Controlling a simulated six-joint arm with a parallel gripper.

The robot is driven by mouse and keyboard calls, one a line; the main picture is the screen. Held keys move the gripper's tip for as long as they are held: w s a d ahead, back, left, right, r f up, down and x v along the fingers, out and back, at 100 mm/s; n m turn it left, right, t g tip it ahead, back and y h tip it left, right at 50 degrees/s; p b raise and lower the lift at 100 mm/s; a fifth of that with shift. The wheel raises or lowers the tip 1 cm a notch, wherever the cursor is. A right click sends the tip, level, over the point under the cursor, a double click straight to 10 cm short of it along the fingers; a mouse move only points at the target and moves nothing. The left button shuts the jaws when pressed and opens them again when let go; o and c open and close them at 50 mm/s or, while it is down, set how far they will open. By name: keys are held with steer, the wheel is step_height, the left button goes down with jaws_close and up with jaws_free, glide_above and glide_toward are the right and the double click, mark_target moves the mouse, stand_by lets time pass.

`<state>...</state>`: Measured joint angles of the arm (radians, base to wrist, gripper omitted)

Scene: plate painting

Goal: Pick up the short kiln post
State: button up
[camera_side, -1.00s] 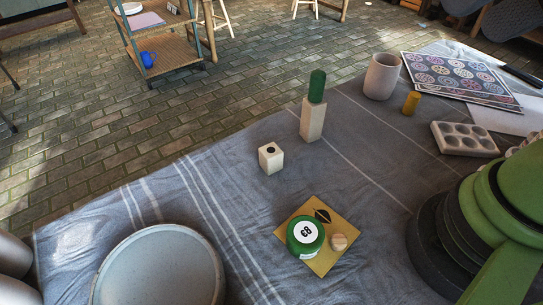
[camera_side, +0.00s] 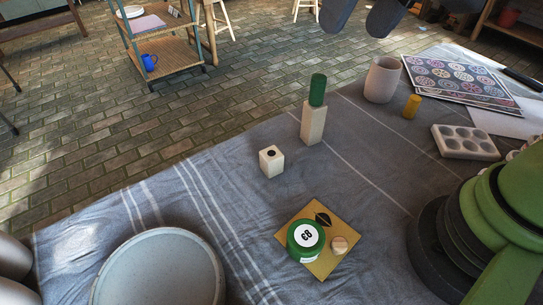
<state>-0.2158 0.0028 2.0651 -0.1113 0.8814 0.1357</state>
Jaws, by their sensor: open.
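The short kiln post (camera_side: 271,161) is a small cream block with a dark round spot on its top. It stands upright on the blue-grey cloth near the table's far edge. A taller cream post (camera_side: 313,123) stands behind it to the right, with a green cylinder (camera_side: 318,89) upright on top. My gripper (camera_side: 362,16) shows at the top edge, its two dark fingers apart with nothing between them. It is well above the table and apart from both posts. The rest of the gripper is mostly cut off by the frame.
A gold square (camera_side: 336,264) bears a green jar (camera_side: 305,240) and a small wooden knob. A grey plate (camera_side: 158,270) lies front left. A beige cup (camera_side: 382,80), a yellow cylinder (camera_side: 411,106) and a palette (camera_side: 464,142) stand right. Cloth around the short post is clear.

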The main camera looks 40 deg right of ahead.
steer(key=w+a+f+n+g+h, duration=0.1)
steer(key=w+a+f, duration=0.2)
steer(key=f, duration=0.3)
steer(key=w+a+f+g, duration=0.2)
steer(key=w+a+f, duration=0.1)
steer(key=f, duration=0.2)
glide_above(271, 154)
steer(key=shift+n+h, duration=0.4)
steer(key=f, duration=0.9)
steer(key=shift+s, duration=0.3)
steer(key=f, duration=0.5)
steer(key=shift+w+f, duration=0.35)
steer(key=shift+c, duration=0.2)
steer(key=c, duration=1)
